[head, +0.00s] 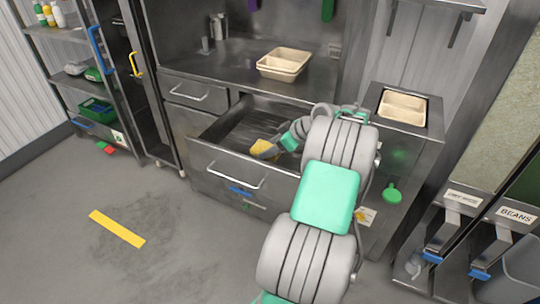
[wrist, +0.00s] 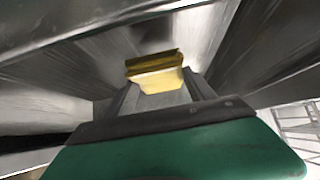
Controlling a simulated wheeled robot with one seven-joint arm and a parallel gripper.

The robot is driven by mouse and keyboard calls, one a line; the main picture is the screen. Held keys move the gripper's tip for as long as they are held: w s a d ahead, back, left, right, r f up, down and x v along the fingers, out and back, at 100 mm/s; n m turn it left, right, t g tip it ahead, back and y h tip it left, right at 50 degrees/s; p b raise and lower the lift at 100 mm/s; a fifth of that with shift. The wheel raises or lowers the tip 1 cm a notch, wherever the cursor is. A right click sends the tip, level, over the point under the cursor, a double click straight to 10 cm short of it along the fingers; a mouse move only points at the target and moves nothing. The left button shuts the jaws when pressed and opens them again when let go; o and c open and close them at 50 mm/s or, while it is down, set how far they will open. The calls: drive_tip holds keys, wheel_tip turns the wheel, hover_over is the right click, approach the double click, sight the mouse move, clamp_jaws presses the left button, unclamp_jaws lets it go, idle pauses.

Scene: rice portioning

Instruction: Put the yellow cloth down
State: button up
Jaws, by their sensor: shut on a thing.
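The yellow cloth (head: 263,148) is at the end of my gripper (head: 272,149), over the open drawer (head: 215,132) near its front edge. In the wrist view the cloth (wrist: 156,74) is folded and pinched between the fingertips of my gripper (wrist: 160,92). My gripper is shut on it. Metal drawer walls surround it in the wrist view. I cannot tell whether the cloth touches the drawer floor.
Beige trays (head: 284,63) are stacked on the steel counter (head: 220,70) above the drawer. Another beige tray (head: 403,107) sits in the unit at right.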

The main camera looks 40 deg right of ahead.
drive_tip(key=shift+w+f, duration=0.2)
drive_tip(key=shift+f, duration=1.75)
drive_tip(key=o, duration=1.5)
drive_tip(key=shift+c, duration=0.2)
drive_tip(key=shift+s+r, duration=0.2)
drive_tip(key=shift+r, duration=0.25)
drive_tip(key=v, duration=1.1)
drive_tip(key=shift+p, duration=0.4)
drive_tip(key=shift+s+d+r, duration=0.1)
drive_tip(key=shift+r, duration=0.05)
